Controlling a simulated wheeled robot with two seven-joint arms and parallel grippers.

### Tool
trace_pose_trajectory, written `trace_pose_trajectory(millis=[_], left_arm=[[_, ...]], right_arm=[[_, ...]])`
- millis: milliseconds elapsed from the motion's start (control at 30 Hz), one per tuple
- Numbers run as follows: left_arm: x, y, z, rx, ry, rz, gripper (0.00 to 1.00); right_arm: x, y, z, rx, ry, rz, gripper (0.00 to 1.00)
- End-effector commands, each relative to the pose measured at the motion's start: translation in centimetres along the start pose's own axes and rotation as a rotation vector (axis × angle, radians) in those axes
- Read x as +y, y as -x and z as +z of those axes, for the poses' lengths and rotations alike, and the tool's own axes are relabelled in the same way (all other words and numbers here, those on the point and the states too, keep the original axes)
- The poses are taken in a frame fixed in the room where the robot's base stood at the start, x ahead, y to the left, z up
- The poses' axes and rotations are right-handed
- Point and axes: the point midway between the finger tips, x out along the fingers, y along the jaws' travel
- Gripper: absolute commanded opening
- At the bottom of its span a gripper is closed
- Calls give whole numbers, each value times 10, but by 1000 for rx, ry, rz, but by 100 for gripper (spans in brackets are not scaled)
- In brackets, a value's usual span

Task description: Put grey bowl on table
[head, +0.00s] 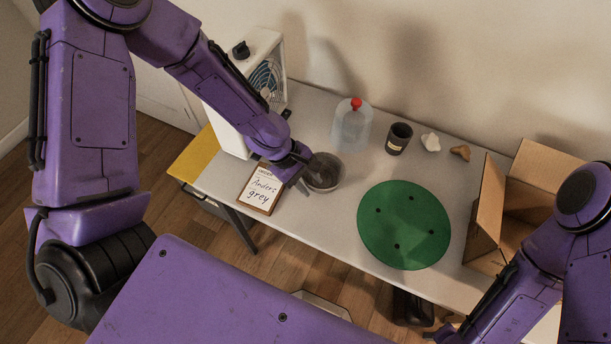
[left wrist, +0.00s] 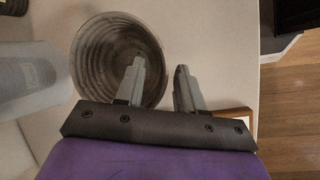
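The grey bowl (head: 327,184) is at the left part of the grey table (head: 293,237), just right of the order card; it looks upright and resting on the tabletop. In the left wrist view the round, ridged bowl (left wrist: 92,55) fills the upper left. My left gripper (left wrist: 160,65) is at the bowl's rim with its fingers apart. One finger is over the inside of the bowl and the other is outside the rim. In the head view the left gripper (head: 304,171) covers the bowl's left edge.
A green round mat (head: 405,225) with several dark dots lies mid-table. Behind are a clear jar with a red knob (head: 351,128), a dark cup (head: 399,138) and small lumps (head: 431,142). An open cardboard box (head: 489,205) stands right, a white fan unit (head: 235,118) left.

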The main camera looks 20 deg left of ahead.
Motion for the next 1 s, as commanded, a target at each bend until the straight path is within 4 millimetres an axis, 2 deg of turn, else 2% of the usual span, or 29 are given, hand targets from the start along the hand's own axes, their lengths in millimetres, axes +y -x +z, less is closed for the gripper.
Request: trace_pose_trajectory(millis=[167,400,500,633,1000], left_arm=[[2,34,1,3,-2,5,38],[2,94,1,3,-2,4,38],[2,109,0,3,-2,3,38],[1,118,0,1,-1,1,38],[0,118,0,0,-1,0,38]], right_arm=[[0,5,-2,0,0,0,43],[1,12,-5,0,0,0,43],[1,14,-6,0,0,0,43],[1,14,-6,0,0,0,43],[1,14,-6,0,0,0,43]])
